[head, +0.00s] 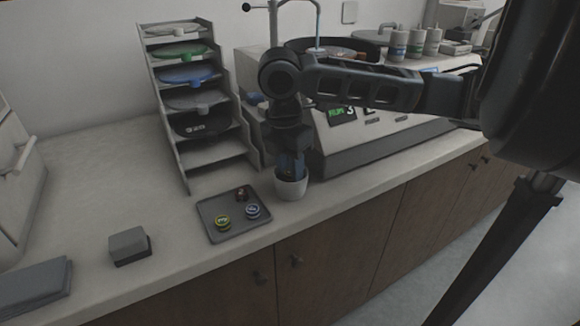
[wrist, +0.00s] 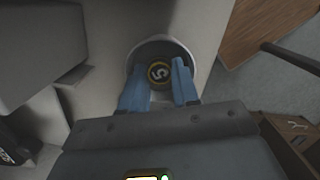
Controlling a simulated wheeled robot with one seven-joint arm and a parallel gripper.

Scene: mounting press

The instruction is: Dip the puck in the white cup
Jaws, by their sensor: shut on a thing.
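The white cup (head: 291,188) stands upright on the counter, right of the dark tray, in the head view. My gripper (head: 290,168) points down into the cup's mouth. In the wrist view the two blue fingers of my gripper (wrist: 160,82) reach inside the rim of the cup (wrist: 192,52). They are shut on a round dark puck (wrist: 159,71) with a yellow ring and a mark like a 5. The puck is within the cup's opening; how deep it sits I cannot tell. The head view hides this puck behind the cup wall and fingers.
A rack (head: 183,160) of coloured discs stands behind. A grey machine (head: 345,150) is close right of the cup. A grey block (head: 129,245) lies left.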

